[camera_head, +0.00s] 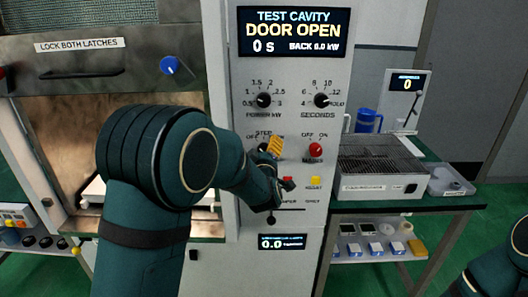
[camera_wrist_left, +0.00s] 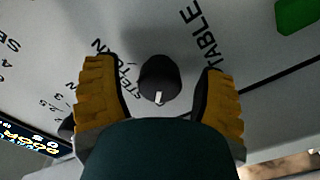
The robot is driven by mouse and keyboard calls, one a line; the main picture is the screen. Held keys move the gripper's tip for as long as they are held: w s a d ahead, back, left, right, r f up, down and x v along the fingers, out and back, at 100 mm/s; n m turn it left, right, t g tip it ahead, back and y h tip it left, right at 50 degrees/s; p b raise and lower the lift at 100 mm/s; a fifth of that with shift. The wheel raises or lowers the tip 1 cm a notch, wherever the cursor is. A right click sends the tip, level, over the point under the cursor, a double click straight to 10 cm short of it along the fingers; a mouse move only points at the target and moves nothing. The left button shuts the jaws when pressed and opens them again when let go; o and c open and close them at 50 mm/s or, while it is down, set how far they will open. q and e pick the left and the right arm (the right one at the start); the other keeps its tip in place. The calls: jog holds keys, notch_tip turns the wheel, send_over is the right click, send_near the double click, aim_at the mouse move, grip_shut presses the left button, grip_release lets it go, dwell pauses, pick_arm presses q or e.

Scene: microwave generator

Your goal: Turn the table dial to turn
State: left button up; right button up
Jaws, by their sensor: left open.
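The table dial (camera_wrist_left: 158,76) is a round black knob on the grey panel in the left wrist view, beside the word TABLE. Its white mark faces the bottom of that picture. My left gripper (camera_wrist_left: 158,70) is open, with a yellow-padded finger on either side of the knob and a visible gap to each. In the head view my left gripper (camera_head: 272,150) is at the panel below the power dial, covering most of the table dial and part of its lettering. My right gripper is out of the picture; only part of my right arm shows at lower right.
The display (camera_head: 293,33) reads DOOR OPEN. Close by on the panel are the power dial (camera_head: 264,100), the seconds dial (camera_head: 321,100), a red knob (camera_head: 316,149) and a yellow button (camera_head: 314,183). A side table with a grated box (camera_head: 378,160) stands at right.

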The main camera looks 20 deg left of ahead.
pick_arm(q)
jog(key=shift+c, duration=0.3)
grip_shut()
jog(key=shift+m, duration=0.3)
jog(key=m, duration=0.4)
jog(key=shift+r+p, duration=0.1)
jog(key=shift+p, duration=0.25)
jog(key=m+p, duration=0.1)
jog(key=m, duration=0.4)
jog(key=m+p, duration=0.1)
jog(key=m, duration=0.1)
jog(key=shift+m, duration=0.3)
jog(key=m+p, duration=0.2)
jog(key=m, duration=0.3)
jog(key=shift+m+p, duration=0.3)
jog(key=shift+p, duration=0.05)
